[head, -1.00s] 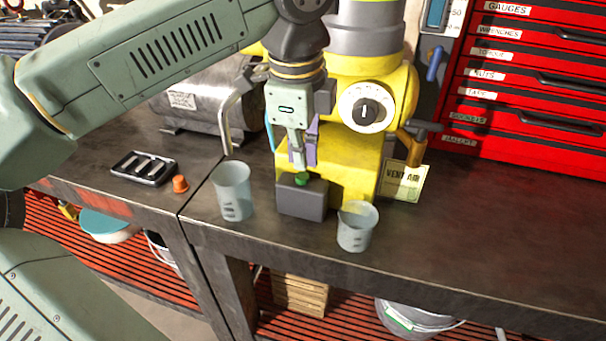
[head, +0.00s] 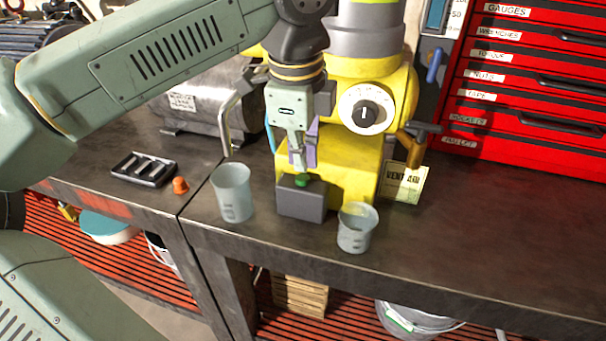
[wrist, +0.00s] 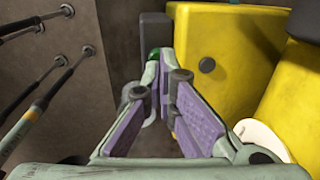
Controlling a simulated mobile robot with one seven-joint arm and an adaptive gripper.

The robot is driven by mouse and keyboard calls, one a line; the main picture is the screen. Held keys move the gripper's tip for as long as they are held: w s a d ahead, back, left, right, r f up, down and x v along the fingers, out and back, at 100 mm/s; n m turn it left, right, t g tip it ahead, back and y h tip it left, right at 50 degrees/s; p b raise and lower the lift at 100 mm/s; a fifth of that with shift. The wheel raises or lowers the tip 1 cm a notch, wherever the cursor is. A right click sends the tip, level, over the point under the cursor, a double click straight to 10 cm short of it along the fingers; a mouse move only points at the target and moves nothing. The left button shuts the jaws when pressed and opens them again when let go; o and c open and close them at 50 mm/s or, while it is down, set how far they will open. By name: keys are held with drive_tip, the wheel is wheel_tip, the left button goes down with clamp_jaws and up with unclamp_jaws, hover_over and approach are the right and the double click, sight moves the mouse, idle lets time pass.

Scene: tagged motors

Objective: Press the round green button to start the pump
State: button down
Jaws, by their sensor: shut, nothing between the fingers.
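The round green button (head: 302,181) sits on top of a small grey box (head: 301,203) at the front of the yellow pump (head: 350,165). My gripper (head: 303,166) is shut and empty, pointing down just above the button. In the head view the fingertips are very close to the button; I cannot tell whether they touch it. In the wrist view, the green button (wrist: 154,53) shows just beyond the fingertips (wrist: 162,62), partly hidden by them, with the grey box (wrist: 155,32) behind.
Clear beakers stand left (head: 232,192) and right (head: 356,228) of the grey box. A bent metal pipe (head: 226,125) rises at left. A tagged valve handle (head: 412,150) is at right. An orange cap (head: 180,185) and black tray (head: 143,169) lie farther left. The bench's right side is clear.

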drive_tip(key=shift+f, duration=0.2)
drive_tip(key=shift+f+b, duration=1.05)
drive_tip(key=shift+b, duration=0.15)
drive_tip(key=shift+r, duration=0.1)
drive_tip(key=shift+r+p, duration=0.3)
drive_tip(key=shift+r, duration=0.25)
